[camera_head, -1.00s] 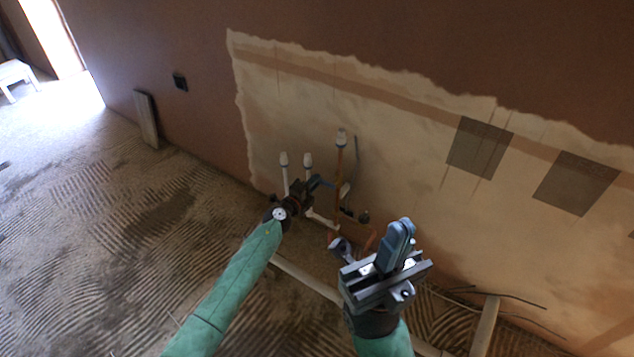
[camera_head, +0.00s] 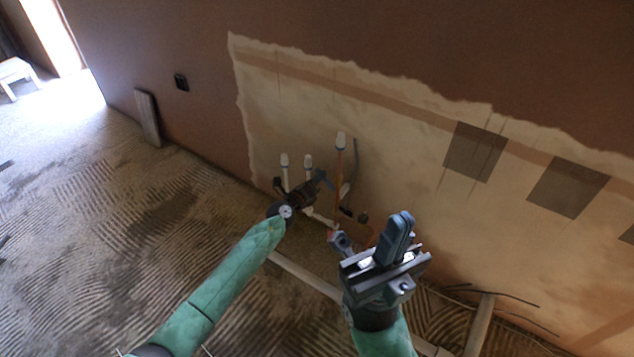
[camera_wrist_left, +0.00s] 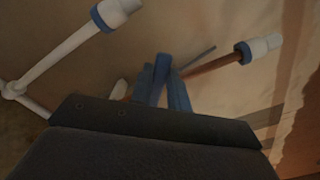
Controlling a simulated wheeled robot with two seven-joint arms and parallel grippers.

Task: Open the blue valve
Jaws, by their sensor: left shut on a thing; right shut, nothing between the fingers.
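My left gripper (camera_head: 319,180) reaches the pipes low on the wall and is shut on the blue valve. The valve's blue handle is mostly hidden by the gripper in the head view. In the left wrist view, narrow blue shapes (camera_wrist_left: 162,78) meet just beyond the dark gripper body; I cannot clearly separate the handle from the fingers there. My right gripper (camera_head: 399,225) is shut and empty, held in front of the wall to the right of the valve, with its fingers pointing up.
Two white capped pipes (camera_head: 284,172) stand left of the valve, and a copper-coloured capped pipe (camera_head: 340,165) stands close to its right. A white pipe (camera_head: 305,277) runs along the rough floor. A board (camera_head: 148,118) leans on the wall at left.

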